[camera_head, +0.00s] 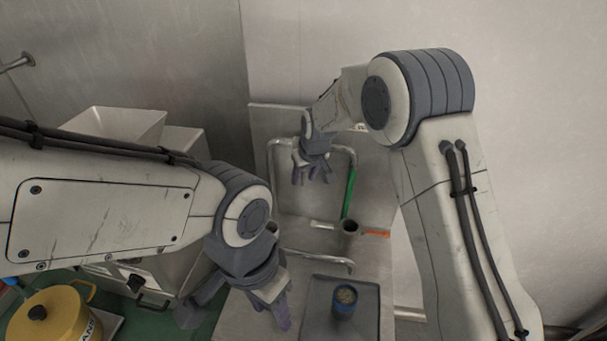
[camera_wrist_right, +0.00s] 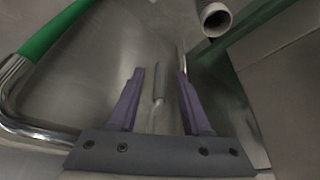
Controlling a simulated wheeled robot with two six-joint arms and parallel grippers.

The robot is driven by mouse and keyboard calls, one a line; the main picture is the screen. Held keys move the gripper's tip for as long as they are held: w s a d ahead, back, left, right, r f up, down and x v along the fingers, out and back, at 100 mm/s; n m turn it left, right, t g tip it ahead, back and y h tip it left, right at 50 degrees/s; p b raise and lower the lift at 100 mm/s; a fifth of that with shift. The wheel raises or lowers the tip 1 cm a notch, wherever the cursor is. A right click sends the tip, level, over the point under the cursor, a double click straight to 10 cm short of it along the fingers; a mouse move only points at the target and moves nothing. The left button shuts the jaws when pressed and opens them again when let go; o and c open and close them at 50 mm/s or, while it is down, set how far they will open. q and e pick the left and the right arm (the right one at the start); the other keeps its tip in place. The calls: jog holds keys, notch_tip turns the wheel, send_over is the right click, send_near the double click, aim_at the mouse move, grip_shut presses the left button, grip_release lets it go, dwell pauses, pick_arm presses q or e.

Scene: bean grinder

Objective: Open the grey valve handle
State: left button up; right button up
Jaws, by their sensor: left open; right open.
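A slim grey bar (camera_wrist_right: 160,84), which looks like the grey valve handle, shows between the fingers in the right wrist view. My right gripper (camera_wrist_right: 160,72) is open, with its purple fingers on either side of the bar; I cannot tell whether they touch it. In the head view my right gripper (camera_head: 311,174) hangs in front of the steel back panel, beside the green-sleeved pipe (camera_head: 349,193), and hides what lies behind it. A short pale lever (camera_head: 322,225) lies below it, left of a dark cup-like opening (camera_head: 350,227). My left gripper (camera_head: 236,311) is open and empty at the lower left.
A dark tray (camera_head: 318,318) holds a blue cup (camera_head: 344,300) at the front. An orange lever (camera_head: 377,233) sits right of the opening. Bent steel rails (camera_head: 320,258) stand nearby. A yellow pot (camera_head: 52,315) and a light machine (camera_head: 118,124) are at left.

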jog(key=shift+f, duration=0.25)
grip_shut()
jog(key=shift+w, duration=0.1)
dwell(1.2)
